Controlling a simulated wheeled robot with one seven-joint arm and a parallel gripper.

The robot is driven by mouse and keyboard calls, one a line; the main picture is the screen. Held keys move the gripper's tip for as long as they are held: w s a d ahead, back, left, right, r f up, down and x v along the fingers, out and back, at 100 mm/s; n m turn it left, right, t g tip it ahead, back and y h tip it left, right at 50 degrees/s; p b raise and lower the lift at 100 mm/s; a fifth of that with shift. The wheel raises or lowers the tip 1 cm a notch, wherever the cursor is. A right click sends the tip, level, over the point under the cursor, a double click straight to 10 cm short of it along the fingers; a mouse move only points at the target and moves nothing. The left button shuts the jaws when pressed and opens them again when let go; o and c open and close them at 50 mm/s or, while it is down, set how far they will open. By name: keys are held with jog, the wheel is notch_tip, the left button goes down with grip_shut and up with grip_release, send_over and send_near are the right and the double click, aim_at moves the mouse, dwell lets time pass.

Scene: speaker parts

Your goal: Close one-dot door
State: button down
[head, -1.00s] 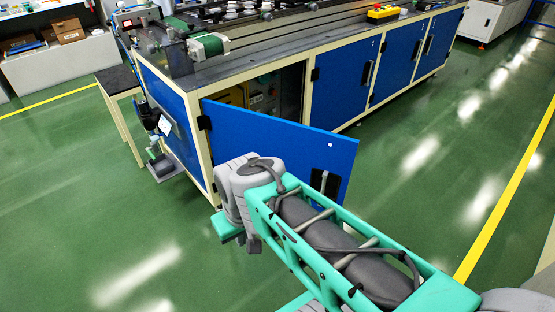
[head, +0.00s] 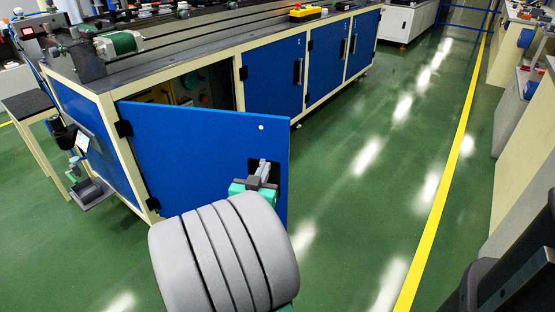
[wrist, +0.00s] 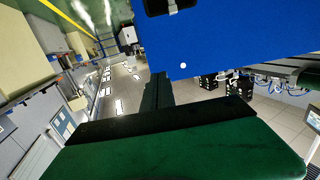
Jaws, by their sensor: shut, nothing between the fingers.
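The one-dot door (head: 195,155) is a blue panel with a single white dot near its upper free corner. It stands swung open from the left end of the workbench, hinged at its left edge. Its dark recessed handle (head: 281,177) sits near the free edge, partly hidden by my gripper. My gripper (head: 264,170) is shut and empty in front of the handle; whether it touches the door I cannot tell. In the wrist view the door (wrist: 235,35) fills the upper right, with its dot below the handle (wrist: 172,6).
The open cabinet (head: 213,88) shows equipment inside. Other blue doors (head: 275,80) along the bench are shut. A small side table (head: 30,103) stands at left. Green floor (head: 340,200) is free to the right, up to a yellow line (head: 435,190).

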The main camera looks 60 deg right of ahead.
send_near(280, 135)
jog(key=shift+h, duration=0.4)
jog(key=x, duration=0.6)
jog(key=shift+w+d+f+p, duration=0.1)
jog(key=shift+d+f+p, duration=0.25)
jog(key=shift+d+p, duration=0.05)
